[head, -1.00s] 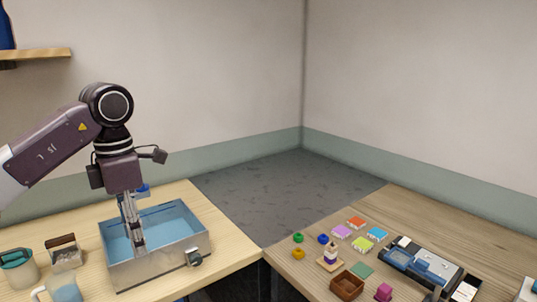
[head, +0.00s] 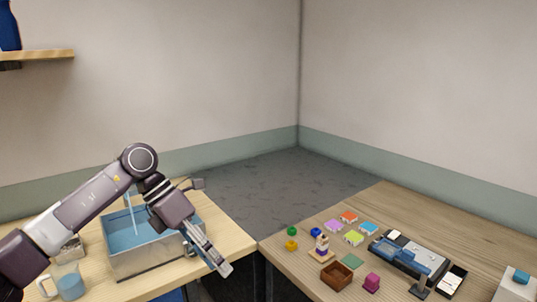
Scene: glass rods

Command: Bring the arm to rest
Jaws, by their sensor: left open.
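My left arm comes in from the left and reaches across the metal basin (head: 150,262). Its gripper (head: 222,264) points down and to the right, past the basin's right side, above the table's front right edge. It is open and I see nothing between its fingers. The basin holds blue liquid, and a thin, pale upright rod (head: 131,213) shows in it. Part of the basin's back and right is hidden behind my arm. My right gripper is not in view.
The right table (head: 420,215) carries colored tiles, knobs, a brown box (head: 336,276) and a blue-black device (head: 408,255). A gap separates the tables.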

